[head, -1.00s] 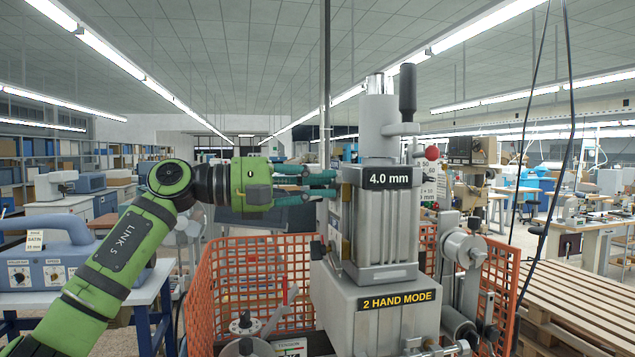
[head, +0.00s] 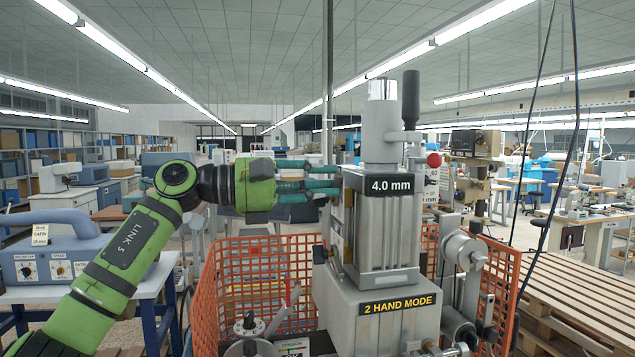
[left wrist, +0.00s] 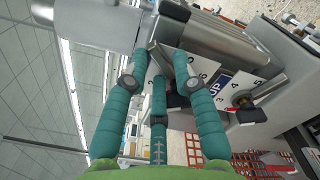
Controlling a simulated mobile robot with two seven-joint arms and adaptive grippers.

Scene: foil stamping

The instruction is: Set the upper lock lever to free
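The grey stamping press (head: 382,235) stands in the middle of the head view, labelled 4.0 mm and 2 HAND MODE. My left gripper (head: 325,182) reaches its left side at the height of the 4.0 mm label. In the left wrist view, the teal fingers (left wrist: 158,68) are apart, with the tips close to the press body and a narrow grey metal part (left wrist: 153,52) between them. Contact cannot be told. A numbered plate with a blue UP label (left wrist: 217,84) lies right of the fingertips, with a black-and-red knob (left wrist: 243,106) beyond. I cannot tell which part is the upper lock lever. My right gripper is out of view.
An orange mesh guard (head: 235,275) surrounds the press's lower part. A black upright handle (head: 411,98) and a red ball knob (head: 434,160) are on the press's upper right. A blue machine (head: 65,243) stands on a table at left. Wooden pallets (head: 580,300) lie at right.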

